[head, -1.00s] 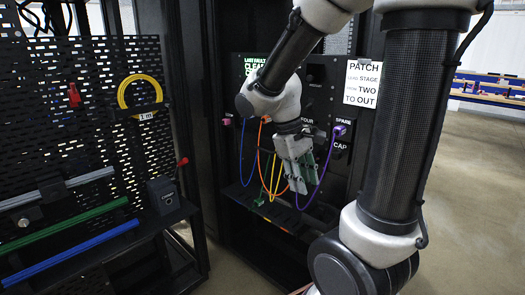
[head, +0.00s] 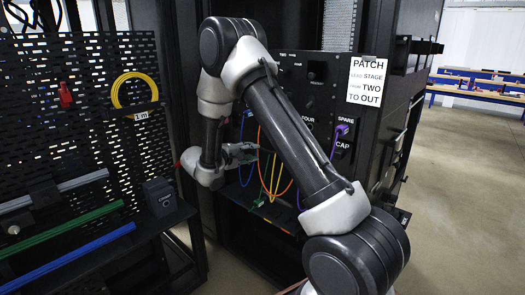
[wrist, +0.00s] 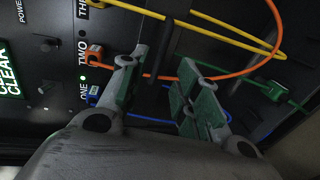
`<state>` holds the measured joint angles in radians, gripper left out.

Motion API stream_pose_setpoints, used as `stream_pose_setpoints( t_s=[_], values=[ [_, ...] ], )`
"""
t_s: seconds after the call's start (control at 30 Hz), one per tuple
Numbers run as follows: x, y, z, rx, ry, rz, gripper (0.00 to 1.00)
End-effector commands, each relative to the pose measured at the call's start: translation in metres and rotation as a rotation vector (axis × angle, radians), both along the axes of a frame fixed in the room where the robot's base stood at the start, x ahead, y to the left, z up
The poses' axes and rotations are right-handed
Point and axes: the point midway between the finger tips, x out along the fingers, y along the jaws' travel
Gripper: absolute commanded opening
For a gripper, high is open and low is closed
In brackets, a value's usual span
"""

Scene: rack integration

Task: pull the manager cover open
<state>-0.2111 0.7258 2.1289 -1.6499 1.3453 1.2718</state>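My gripper (head: 250,153) is in front of the left part of the patch panel (head: 310,82), among the hanging cables. In the wrist view my gripper (wrist: 163,58) is open, its green-padded fingers apart. A dark narrow bar (wrist: 172,35) runs in front of the cables and ends between or behind the fingertips; I cannot tell whether it touches them. It may belong to the manager cover, but I cannot tell. I cannot clearly make out the cover in the head view, where my arm hides much of the panel.
An orange cable (wrist: 230,72), a yellow cable (wrist: 225,38) and a blue cable (wrist: 150,119) pass close to the fingers. A purple cable (head: 333,140) hangs at right. A perforated tool board (head: 90,75) with a small shelf stands left. The floor at right is clear.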

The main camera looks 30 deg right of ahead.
Motion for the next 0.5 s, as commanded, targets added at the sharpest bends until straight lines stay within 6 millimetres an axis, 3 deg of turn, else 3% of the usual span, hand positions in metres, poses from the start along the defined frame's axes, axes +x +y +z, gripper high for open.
stream_pose_setpoints(
  t_s=[0.5],
  values=[
    [0.023, -0.066, -0.014, 0.005, -0.007, -0.006, 0.32]
  ],
)
